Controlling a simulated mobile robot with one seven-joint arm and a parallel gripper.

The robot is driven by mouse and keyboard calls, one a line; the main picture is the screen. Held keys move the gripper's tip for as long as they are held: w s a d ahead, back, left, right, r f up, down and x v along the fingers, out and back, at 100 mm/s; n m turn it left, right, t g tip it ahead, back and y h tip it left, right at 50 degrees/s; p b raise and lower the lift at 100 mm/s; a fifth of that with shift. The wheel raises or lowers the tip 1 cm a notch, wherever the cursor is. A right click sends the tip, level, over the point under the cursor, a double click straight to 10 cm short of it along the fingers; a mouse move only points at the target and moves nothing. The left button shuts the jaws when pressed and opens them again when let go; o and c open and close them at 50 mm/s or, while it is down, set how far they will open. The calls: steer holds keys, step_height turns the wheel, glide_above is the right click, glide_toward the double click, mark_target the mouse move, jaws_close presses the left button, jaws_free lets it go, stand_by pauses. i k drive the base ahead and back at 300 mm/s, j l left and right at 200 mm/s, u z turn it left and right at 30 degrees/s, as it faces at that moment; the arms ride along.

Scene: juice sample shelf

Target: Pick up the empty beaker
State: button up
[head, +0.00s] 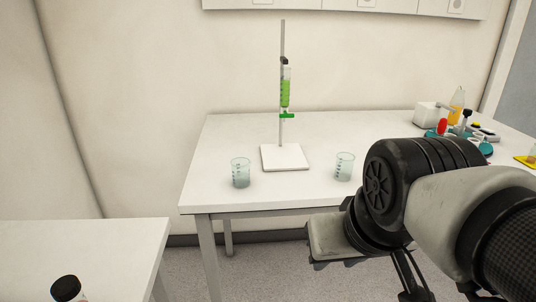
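Two clear glass beakers stand upright on the white table (230,133). The left beaker (241,173) is to the left of a stand's white base, and the right beaker (344,167) is to its right. Both look empty with a faint tint, but they are too small to be sure. My arm reaches in from the lower right. My gripper (408,292) points down in front of the table edge, apart from both beakers. Its fingertips are cut off or hidden at the bottom of the picture, so its opening is unclear.
A stand (282,85) holds a tube of green liquid (286,94) between the beakers. An orange bottle (457,105), a white box (428,115) and small coloured items crowd the table's right end. A second white table (80,245) with a black-capped bottle (67,289) is at lower left.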

mark_target(344, 161)
steer(key=i+l+u, duration=0.1)
steer(key=l+u, duration=0.75)
steer(key=u, duration=0.15)
steer(key=l, duration=1.3)
